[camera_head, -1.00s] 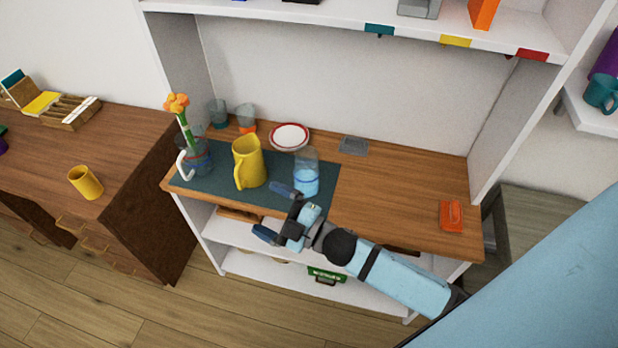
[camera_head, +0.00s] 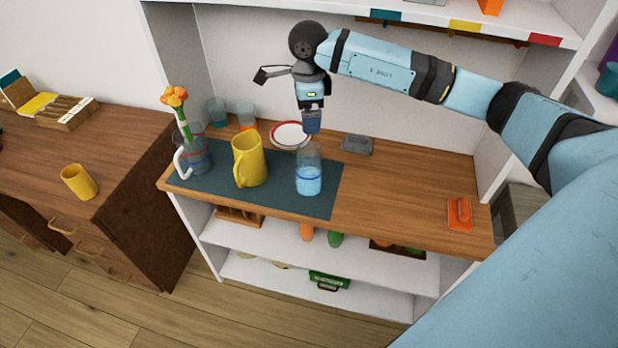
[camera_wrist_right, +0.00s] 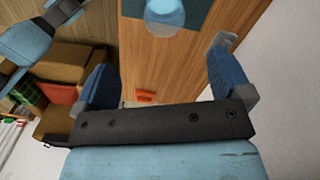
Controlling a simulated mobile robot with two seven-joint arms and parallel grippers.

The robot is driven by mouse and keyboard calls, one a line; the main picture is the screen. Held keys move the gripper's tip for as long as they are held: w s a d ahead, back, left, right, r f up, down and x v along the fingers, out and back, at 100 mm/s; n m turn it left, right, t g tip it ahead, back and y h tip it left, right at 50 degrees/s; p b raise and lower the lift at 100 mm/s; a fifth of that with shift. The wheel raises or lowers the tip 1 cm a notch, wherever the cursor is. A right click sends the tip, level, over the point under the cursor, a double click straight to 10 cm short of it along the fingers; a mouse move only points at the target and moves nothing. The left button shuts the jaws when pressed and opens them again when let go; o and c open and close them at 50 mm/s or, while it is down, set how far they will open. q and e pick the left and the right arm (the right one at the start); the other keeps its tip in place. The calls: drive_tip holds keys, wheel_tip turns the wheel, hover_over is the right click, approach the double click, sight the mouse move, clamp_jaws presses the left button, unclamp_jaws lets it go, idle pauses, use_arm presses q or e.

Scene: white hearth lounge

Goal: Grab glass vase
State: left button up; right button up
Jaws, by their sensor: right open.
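A clear glass vessel with blue liquid (camera_head: 308,179) stands upright on the dark mat, near its right end. A clear glass container with orange flowers (camera_head: 194,158) stands at the mat's left end, beside a white handle. I cannot tell for sure which is the vase. My right gripper (camera_head: 287,102) is open and empty, raised above and behind the blue-liquid vessel, near the back wall. In the right wrist view a rounded glass thing (camera_wrist_right: 165,14) shows at the top edge, ahead of the open fingers (camera_wrist_right: 160,62). My left gripper is not in view.
A yellow pitcher (camera_head: 249,160) stands between the two glass things on the mat (camera_head: 285,204). A red-rimmed plate (camera_head: 290,135), two glasses and a grey block (camera_head: 357,145) lie behind. An orange item (camera_head: 459,213) sits right. The upper shelf (camera_head: 480,30) overhangs the counter.

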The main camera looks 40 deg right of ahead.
drive_tip(key=p, duration=0.1)
approach(309, 150)
wheel_tip(309, 150, down, 2)
drive_tip(key=s+a, duration=0.2)
drive_tip(key=s, duration=0.1)
drive_tip(key=shift+w+d+f+p, duration=0.1)
drive_tip(key=shift+f+p, duration=0.15)
drive_tip(key=shift+f, duration=0.7)
drive_tip(key=shift+w+f+p, duration=0.15)
drive_tip(key=shift+f+p, duration=0.05)
drive_tip(key=shift+f, duration=0.7)
drive_tip(key=shift+w+d+f+p, duration=0.1)
drive_tip(key=shift+f+p, duration=0.15)
drive_tip(key=shift+f, duration=0.7)
drive_tip(key=shift+c, duration=0.5)
drive_tip(key=c, duration=1.7)
drive_tip(key=shift+o, duration=0.2)
drive_tip(key=shift+r, duration=0.1)
